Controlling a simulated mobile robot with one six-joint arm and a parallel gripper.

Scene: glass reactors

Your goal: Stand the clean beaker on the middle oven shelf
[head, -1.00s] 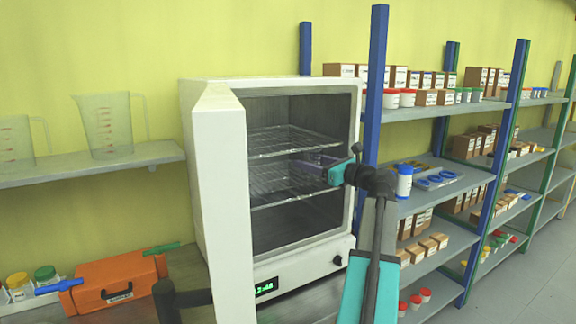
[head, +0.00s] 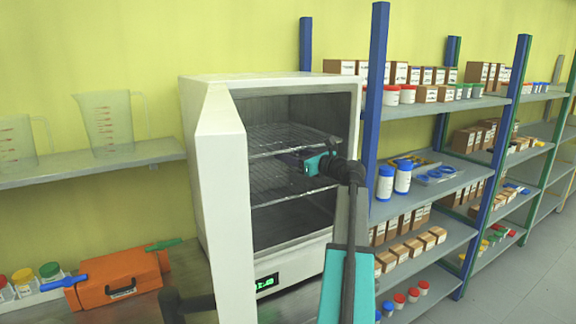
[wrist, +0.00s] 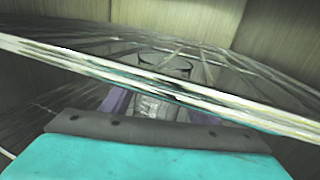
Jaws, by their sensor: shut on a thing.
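The white oven (head: 290,83) stands with its door open at the left. Inside are two wire shelves, an upper one (head: 280,137) and a lower one (head: 275,181). My gripper (head: 290,159) reaches into the oven between these two shelves. In the wrist view its purple fingers (wrist: 155,108) are shut on the clear beaker (wrist: 165,64), whose dark rim shows beyond the upper shelf's bright front bar (wrist: 110,63). The beaker seems upright. Its base is hidden, so I cannot tell whether it touches the lower shelf.
The open oven door (head: 222,200) stands close to the left of my arm. An orange toolbox (head: 118,282) lies at lower left, below a shelf with plastic jugs (head: 107,120).

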